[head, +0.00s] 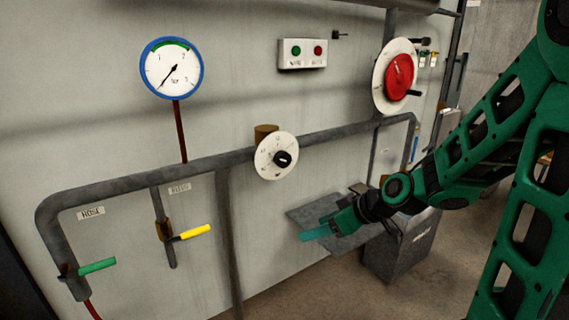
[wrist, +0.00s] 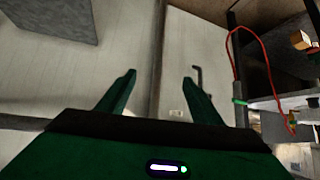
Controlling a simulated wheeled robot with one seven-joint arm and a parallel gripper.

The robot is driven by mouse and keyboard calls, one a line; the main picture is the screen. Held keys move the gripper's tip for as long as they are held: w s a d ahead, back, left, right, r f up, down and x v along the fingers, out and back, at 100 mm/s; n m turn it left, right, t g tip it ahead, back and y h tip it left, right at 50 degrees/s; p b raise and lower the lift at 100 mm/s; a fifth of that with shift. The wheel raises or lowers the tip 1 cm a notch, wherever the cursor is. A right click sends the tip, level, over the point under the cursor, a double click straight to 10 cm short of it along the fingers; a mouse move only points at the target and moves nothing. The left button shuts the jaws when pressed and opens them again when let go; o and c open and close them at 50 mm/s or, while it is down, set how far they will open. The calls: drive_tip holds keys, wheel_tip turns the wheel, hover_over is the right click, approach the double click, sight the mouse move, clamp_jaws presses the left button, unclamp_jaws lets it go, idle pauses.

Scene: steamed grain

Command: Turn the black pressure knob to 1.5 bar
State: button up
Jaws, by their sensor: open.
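The black pressure knob (head: 283,159) sits at the middle of a round white dial (head: 266,167) with printed marks, mounted on the grey pipe. The marks are too small to read. A blue-rimmed gauge (head: 172,68) is on the wall above left; its needle points to the lower left, near the low end of its scale. My gripper (head: 318,236) is below and to the right of the knob, apart from it. In the wrist view my gripper (wrist: 160,85) has its two fingers spread with nothing between them. The knob does not show in the wrist view.
A red wheel on a white disc (head: 399,75) is at upper right. A box with green and red buttons (head: 302,53) is on the wall. Green (head: 97,266) and yellow (head: 194,232) valve handles are at lower left. A grey plate (head: 312,214) is behind my gripper.

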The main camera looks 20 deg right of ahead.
drive_tip(key=w+a+r+n+t+y, duration=0.1)
drive_tip(key=w+a+t, duration=0.1)
drive_tip(key=w+a, duration=0.15)
drive_tip(key=m+t, duration=0.3)
drive_tip(key=t, duration=0.4)
approach(285, 161)
drive_tip(key=shift+h, duration=0.4)
drive_tip(key=x, duration=1)
drive_tip(key=shift+w+a, duration=0.25)
drive_tip(key=shift+w, duration=0.05)
drive_tip(key=c, duration=1.1)
